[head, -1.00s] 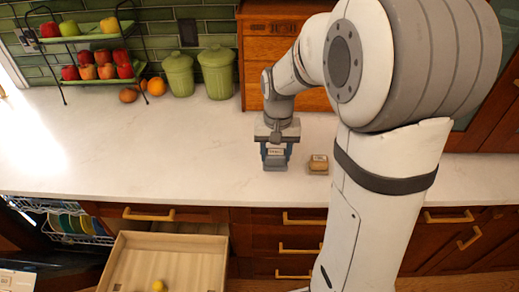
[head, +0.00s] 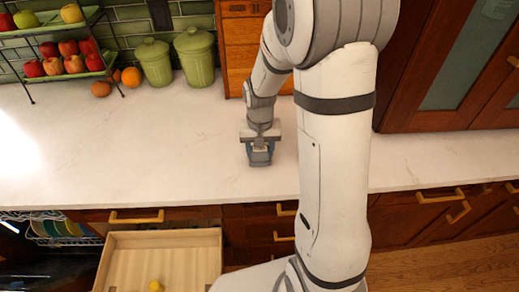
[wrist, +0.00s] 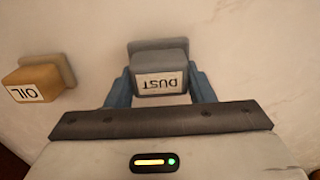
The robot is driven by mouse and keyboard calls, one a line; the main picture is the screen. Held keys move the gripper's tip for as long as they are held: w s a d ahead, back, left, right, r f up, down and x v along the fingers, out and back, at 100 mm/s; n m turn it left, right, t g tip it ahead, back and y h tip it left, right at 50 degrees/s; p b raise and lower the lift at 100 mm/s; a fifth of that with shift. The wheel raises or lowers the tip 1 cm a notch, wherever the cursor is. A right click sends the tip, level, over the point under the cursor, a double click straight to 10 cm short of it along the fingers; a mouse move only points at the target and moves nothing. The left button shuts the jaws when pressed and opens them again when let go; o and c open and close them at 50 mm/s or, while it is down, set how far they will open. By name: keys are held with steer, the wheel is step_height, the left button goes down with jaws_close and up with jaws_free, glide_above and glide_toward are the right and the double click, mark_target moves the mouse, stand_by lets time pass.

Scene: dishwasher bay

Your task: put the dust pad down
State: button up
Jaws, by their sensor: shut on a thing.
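The dust pad is a grey block with a white label reading "DUST" (wrist: 160,82), seen upside down in the wrist view. My gripper (wrist: 160,88) is shut on it, with a blue finger on each side. In the head view my gripper (head: 260,158) is low over the white counter (head: 150,170), near its front edge. The pad is mostly hidden there by the fingers. I cannot tell whether its underside touches the counter.
A tan pad labelled "OIL" (wrist: 38,80) stands left of the dust pad in the wrist view; my arm hides it in the head view. Green canisters (head: 196,58) and a fruit rack (head: 60,50) stand behind. An open drawer (head: 165,262) juts out below. The counter left of my gripper is clear.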

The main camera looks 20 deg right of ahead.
mark_target(260, 149)
steer(key=shift+f, duration=0.4)
steer(key=shift+f, duration=0.2)
steer(key=o, duration=1.1)
steer(key=shift+r, duration=0.15)
step_height(260, 149, up, 11)
steer(key=shift+r+b, duration=0.1)
steer(key=shift+b, duration=0.35)
steer(key=s+r+n+t, duration=0.1)
steer(key=s+r, duration=0.2)
steer(key=s, duration=0.5)
steer(key=s+r+n+t, duration=0.1)
steer(key=s+r+t, duration=0.1)
steer(key=s, duration=0.7)
steer(key=shift+r, duration=0.65)
